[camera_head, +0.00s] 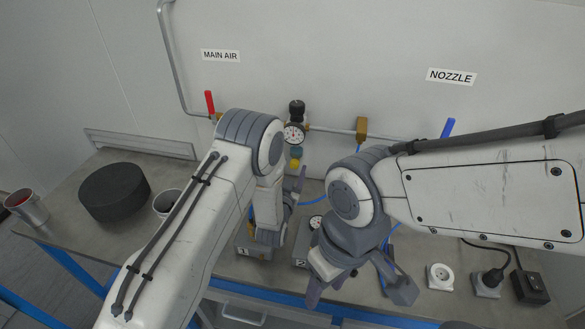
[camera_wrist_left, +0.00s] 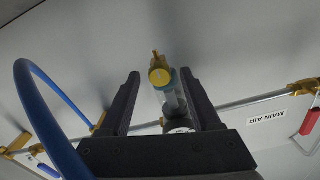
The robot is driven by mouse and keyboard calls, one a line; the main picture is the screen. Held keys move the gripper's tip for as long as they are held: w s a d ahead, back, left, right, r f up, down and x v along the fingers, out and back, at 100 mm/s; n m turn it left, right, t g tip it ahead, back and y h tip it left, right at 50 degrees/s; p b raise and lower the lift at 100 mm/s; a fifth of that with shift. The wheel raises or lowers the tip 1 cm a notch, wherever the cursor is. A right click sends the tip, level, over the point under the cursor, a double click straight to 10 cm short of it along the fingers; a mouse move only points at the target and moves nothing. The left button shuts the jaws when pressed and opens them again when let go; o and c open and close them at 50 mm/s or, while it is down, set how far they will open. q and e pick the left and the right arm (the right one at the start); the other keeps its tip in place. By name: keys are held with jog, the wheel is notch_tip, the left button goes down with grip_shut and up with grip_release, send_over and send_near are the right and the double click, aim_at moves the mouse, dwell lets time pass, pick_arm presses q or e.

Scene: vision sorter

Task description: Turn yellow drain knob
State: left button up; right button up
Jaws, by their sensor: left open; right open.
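The yellow drain knob (camera_head: 295,165) is at the bottom of the filter unit under the round gauge (camera_head: 293,134) on the wall pipe. It also shows end-on in the left wrist view (camera_wrist_left: 160,77), between the fingertips of my open left gripper (camera_wrist_left: 160,84), with a gap on both sides. In the head view, my left gripper (camera_head: 297,182) is just below the knob, partly hidden by its own arm. I cannot tell the depth between fingertips and knob. My right gripper (camera_head: 358,287) is open and empty above the bench's front part.
A red-handled valve (camera_head: 210,102) and a blue-handled valve (camera_head: 448,128) flank the unit on the pipe. Blue hose (camera_wrist_left: 42,110) curves beside my left gripper. A black cylinder (camera_head: 114,192), cups, numbered boxes (camera_head: 254,250) and sockets (camera_head: 440,276) occupy the bench.

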pick_arm(q)
jog(key=shift+c, duration=0.3)
grip_shut()
jog(key=shift+f+n+b, duration=0.15)
jog(key=shift+n+b, duration=0.85)
jog(key=shift+b, duration=0.15)
jog(key=n+b, duration=1.1)
jog(key=b, duration=0.1)
jog(key=shift+a, duration=0.1)
jog(key=shift+n+b, duration=1.4)
